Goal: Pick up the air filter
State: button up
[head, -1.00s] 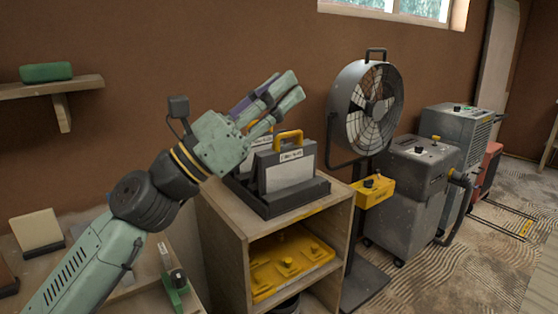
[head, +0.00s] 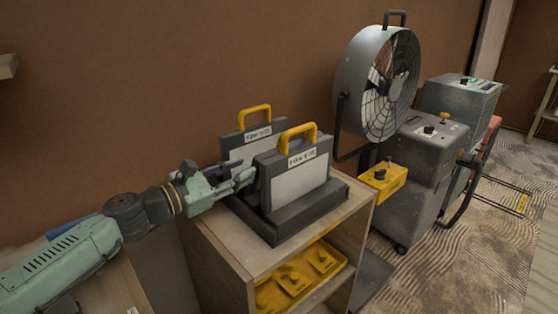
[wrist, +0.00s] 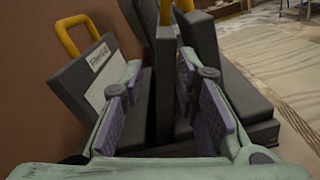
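Two air filters stand upright in a dark rack (head: 285,231) on a wooden cabinet. Each is a grey panel with a dark frame, a label and a yellow handle. The front filter (head: 300,183) and the rear filter (head: 235,153) are side by side. My gripper (head: 243,178) is at the left end of the front filter, roughly level. In the wrist view my gripper (wrist: 160,75) has its purple-padded fingers apart, with a dark upright edge between them. The rear filter (wrist: 98,66) shows at left there. Whether the pads touch the edge I cannot tell.
The wooden cabinet (head: 225,255) has a yellow item (head: 295,278) on its lower shelf. To the right stand a large drum fan (head: 380,80), a yellow box (head: 383,179) and grey machines (head: 425,160). The brown wall (head: 180,70) is close behind the filters.

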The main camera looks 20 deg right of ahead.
aim_at(255, 179)
jog(key=x, duration=0.2)
jog(key=p+x, duration=0.1)
jog(key=x, duration=0.1)
jog(key=shift+s+d+r, duration=0.15)
jog(key=shift+s+d, duration=0.05)
jog(key=p+x, duration=0.2)
jog(key=x, duration=0.2)
jog(key=shift+s+d+r+p, duration=0.1)
jog(key=shift+d+r+p, duration=0.05)
jog(key=shift+d+p, duration=0.2)
jog(key=shift+d, duration=0.25)
grip_shut()
